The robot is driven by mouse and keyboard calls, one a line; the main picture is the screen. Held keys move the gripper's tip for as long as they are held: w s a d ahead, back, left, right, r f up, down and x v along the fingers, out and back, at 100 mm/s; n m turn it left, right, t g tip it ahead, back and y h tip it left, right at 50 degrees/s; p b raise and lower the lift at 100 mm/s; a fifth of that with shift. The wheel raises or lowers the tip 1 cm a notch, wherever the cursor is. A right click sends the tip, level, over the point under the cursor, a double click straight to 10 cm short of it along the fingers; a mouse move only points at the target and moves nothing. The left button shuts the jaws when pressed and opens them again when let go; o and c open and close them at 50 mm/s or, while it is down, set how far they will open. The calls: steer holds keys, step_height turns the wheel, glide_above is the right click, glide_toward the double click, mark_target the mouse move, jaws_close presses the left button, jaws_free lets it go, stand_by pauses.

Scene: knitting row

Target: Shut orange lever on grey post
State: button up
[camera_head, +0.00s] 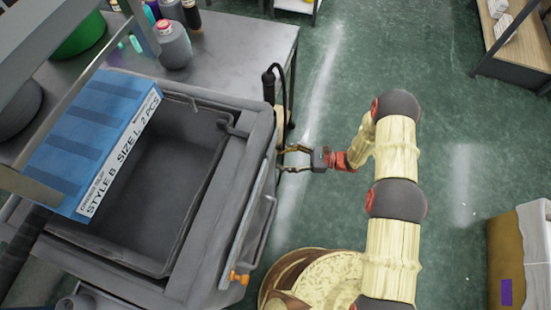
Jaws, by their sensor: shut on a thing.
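A small orange piece (238,276), which looks like the lever, sits at the lower right corner of a grey tub unit (262,130). Its grey post is not clearly made out, nor is the lever's exact angle. My gripper (284,158) is well above the orange piece in the picture, at the tub unit's right side, with its fingers pointing left. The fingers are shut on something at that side. The held part is small and mostly hidden between the fingertips, so I cannot tell what it is.
A black hose (270,80) rises at the tub's back right corner. A grey table (235,45) with bottles stands behind. A brown box (515,260) is at lower right. Green floor (460,130) is clear right of my arm.

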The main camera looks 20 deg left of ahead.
steer(key=shift+w+a+r, duration=0.2)
steer(key=shift+w, duration=0.45)
steer(key=shift+c, duration=1.4)
steer(key=o, duration=1.2)
steer(key=shift+c, duration=0.2)
steer(key=shift+o, duration=0.4)
steer(key=shift+s+a+f, duration=0.1)
steer(key=shift+s+a, duration=0.2)
steer(key=shift+s, duration=0.05)
steer(key=shift+c, duration=0.2)
steer(key=shift+v, duration=0.8)
steer(key=c, duration=0.5)
steer(key=shift+o, duration=0.2)
steer(key=d+r, duration=0.1)
steer(key=d, duration=0.6)
steer(key=shift+w+d, duration=0.2)
steer(key=shift+w, duration=0.2)
steer(key=shift+s+a, duration=0.1)
steer(key=shift+s, duration=0.1)
steer(key=v, duration=1.1)
steer(key=shift+d, duration=0.4)
